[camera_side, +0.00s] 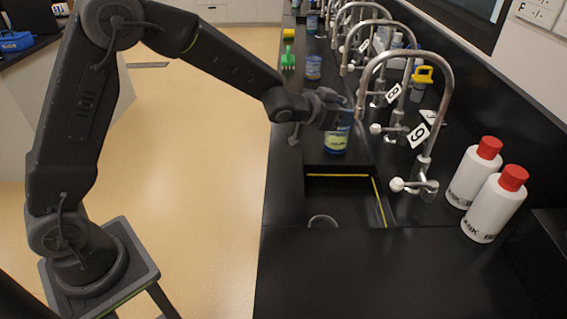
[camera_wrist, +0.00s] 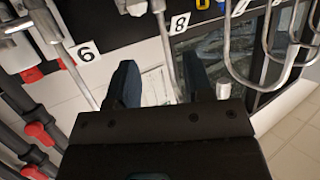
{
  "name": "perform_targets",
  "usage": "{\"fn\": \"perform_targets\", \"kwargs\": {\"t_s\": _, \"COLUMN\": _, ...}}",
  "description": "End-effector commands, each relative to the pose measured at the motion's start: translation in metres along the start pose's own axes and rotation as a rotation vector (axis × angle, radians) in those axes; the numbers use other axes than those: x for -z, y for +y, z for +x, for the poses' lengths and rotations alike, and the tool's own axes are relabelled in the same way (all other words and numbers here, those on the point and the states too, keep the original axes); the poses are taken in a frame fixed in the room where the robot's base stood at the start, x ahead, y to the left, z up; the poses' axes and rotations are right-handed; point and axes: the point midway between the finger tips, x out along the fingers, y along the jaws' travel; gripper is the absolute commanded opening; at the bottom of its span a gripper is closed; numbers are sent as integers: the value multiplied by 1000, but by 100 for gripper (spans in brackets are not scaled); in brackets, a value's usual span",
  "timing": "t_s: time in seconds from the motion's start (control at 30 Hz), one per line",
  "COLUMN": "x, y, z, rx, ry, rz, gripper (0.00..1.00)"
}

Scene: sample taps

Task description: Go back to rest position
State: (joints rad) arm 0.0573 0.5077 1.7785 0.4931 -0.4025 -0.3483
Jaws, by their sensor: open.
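My gripper (camera_side: 326,108) is in the side view at the end of my stretched-out arm, above the black counter beyond the near sink. It is just above or beside a blue bottle with a yellow-green label (camera_side: 337,138), whose top it partly hides. I cannot tell whether they touch. In the wrist view my gripper's two dark fingers (camera_wrist: 160,82) are spread apart, with nothing seen held between them. The nearest curved tap (camera_side: 446,95), with a tag reading 9 (camera_side: 418,136), stands to the right of my gripper.
More taps stand in a row behind, one tagged 8 (camera_side: 393,93). The near sink (camera_side: 345,198) has yellow edge lines. Two white bottles with red caps (camera_side: 495,203) stand at right. A green brush (camera_side: 288,58) and another bottle (camera_side: 313,67) are farther back. The floor (camera_side: 195,150) is clear.

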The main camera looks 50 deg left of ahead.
Motion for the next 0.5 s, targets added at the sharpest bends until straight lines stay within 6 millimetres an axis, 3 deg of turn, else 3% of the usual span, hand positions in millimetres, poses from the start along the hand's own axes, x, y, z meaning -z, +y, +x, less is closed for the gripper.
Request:
{"fn": "perform_targets", "kwargs": {"t_s": 0.03, "x": 15, "y": -6, "z": -23, "rx": 43, "ry": -26, "rz": -1, "gripper": 47}}
{"fn": "perform_targets", "kwargs": {"t_s": 0.2, "x": 32, "y": -19, "z": -99, "rx": 161, "ry": -167, "rz": -28, "gripper": 47}}
{"fn": "perform_targets", "kwargs": {"t_s": 0.37, "x": 28, "y": -19, "z": -176, "rx": 230, "ry": -309, "rz": -69, "gripper": 47}}
{"fn": "perform_targets", "kwargs": {"t_s": 0.5, "x": 12, "y": -9, "z": -244, "rx": 255, "ry": -435, "rz": -113, "gripper": 47}}
